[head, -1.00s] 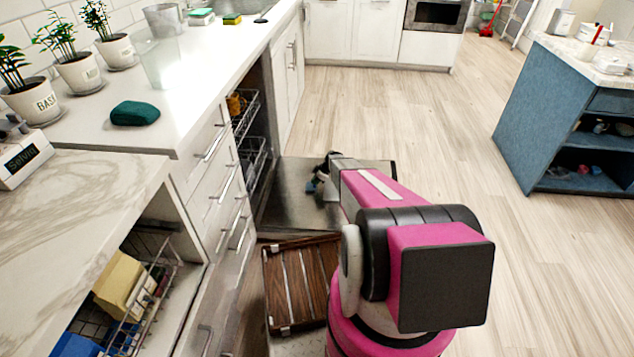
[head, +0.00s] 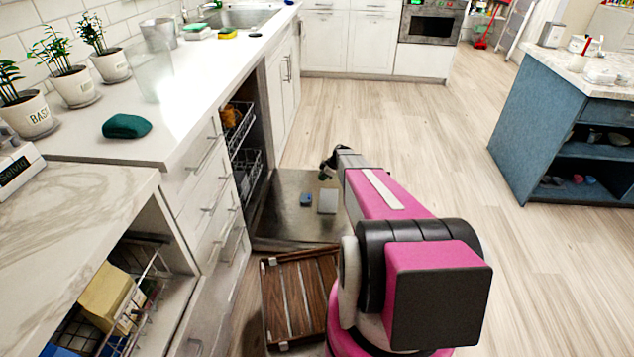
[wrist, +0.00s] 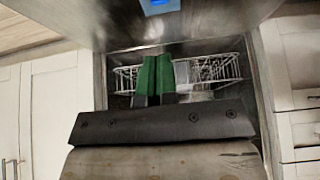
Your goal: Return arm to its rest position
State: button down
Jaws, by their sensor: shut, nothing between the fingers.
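My pink arm (head: 385,195) reaches forward over the open dishwasher door (head: 285,225). My gripper (head: 329,163) is at its far end, small in the head view, above the door. In the wrist view its two green fingers (wrist: 153,75) are together with nothing between them. A small blue block (head: 306,200) lies on the door's inner face, apart from my gripper; a blue patch (wrist: 158,5) shows at the top of the wrist view. A light grey square flap (head: 327,201) is beside the block.
Dishwasher racks (head: 245,150) sit inside, left of my arm. A brown slatted wooden piece (head: 292,297) lies in front of the door. A blue island (head: 550,130) stands right, with clear floor between.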

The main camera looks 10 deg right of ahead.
jog(key=s+a+r+m+h, duration=0.2)
jog(key=s+a+r+m, duration=0.1)
jog(key=s+r, duration=0.5)
jog(key=s+a+r+m+g+h, duration=0.1)
jog(key=s+r+m, duration=0.5)
jog(key=s, duration=0.9)
jog(key=s+a+r+m+h, duration=0.2)
jog(key=s+a+r+m, duration=0.2)
jog(key=s+r, duration=0.6)
jog(key=shift+s+a+m+g+h, duration=0.3)
jog(key=shift+s+m+g+h, duration=0.1)
jog(key=shift+s+m, duration=0.4)
